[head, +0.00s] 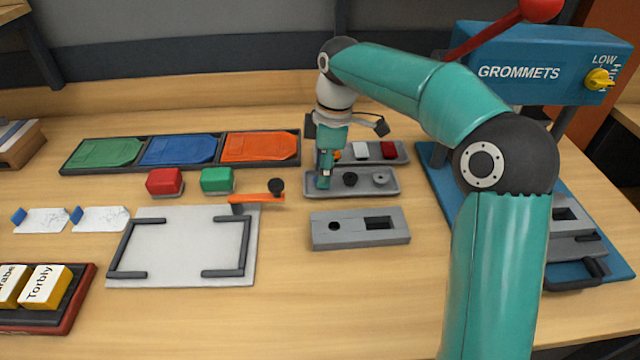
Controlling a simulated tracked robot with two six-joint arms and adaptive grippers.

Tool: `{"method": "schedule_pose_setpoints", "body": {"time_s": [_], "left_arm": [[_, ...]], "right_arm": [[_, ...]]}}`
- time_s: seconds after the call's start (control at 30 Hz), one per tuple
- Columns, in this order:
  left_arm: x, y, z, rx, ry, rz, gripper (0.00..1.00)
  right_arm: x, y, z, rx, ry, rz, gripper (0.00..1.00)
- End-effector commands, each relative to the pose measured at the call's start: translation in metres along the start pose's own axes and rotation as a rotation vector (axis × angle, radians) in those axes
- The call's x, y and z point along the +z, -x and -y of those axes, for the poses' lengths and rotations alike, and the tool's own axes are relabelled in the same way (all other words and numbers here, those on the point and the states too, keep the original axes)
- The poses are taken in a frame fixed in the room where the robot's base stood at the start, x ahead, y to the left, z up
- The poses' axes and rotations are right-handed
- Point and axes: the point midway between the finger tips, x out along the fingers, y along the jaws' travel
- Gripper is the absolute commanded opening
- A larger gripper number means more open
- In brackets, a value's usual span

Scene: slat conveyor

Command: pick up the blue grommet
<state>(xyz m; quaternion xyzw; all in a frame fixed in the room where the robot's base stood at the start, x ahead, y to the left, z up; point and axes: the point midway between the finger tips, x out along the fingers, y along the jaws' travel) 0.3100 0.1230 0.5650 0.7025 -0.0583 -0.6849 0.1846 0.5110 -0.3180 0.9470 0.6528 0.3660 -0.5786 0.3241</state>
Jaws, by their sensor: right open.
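My right gripper (325,172) points down over the left end of a grey tray (393,189) at the middle of the table. Its jaws are open. In that tray a black grommet (350,179) and a grey grommet (380,180) sit to the right of the fingers. The blue grommet cannot be made out clearly; the gripper covers the left end of the tray, and a small bluish patch shows at the fingertips. I cannot tell whether the fingers are around anything. My left gripper is not in view.
A grey fixture block (345,240) stands in front. The blue grommet press (530,65) stands at right. A framed white plate (180,245) lies left, with an orange lever (258,198).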

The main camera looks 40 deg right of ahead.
Motion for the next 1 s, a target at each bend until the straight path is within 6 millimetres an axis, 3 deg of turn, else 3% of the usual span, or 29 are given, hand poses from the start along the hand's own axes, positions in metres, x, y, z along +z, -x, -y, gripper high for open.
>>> {"method": "schedule_pose_setpoints", "body": {"time_s": [0.1,0.37,0.5,1.0], "left_arm": [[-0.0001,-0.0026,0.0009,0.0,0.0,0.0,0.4],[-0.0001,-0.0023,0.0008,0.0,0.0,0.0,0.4],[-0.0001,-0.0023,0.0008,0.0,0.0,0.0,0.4],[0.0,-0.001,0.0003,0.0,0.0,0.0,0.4]], "right_arm": [[0.0001,-0.0121,0.0003,-0.001,0.0,0.0,0.4],[-0.0004,-0.0138,0.0004,0.0,0.001,0.0,0.4],[-0.0006,-0.0138,0.0004,0.0,0.001,0.0,0.19],[-0.0014,-0.0084,-0.0001,0.001,0.001,-0.001,0.19]]}}
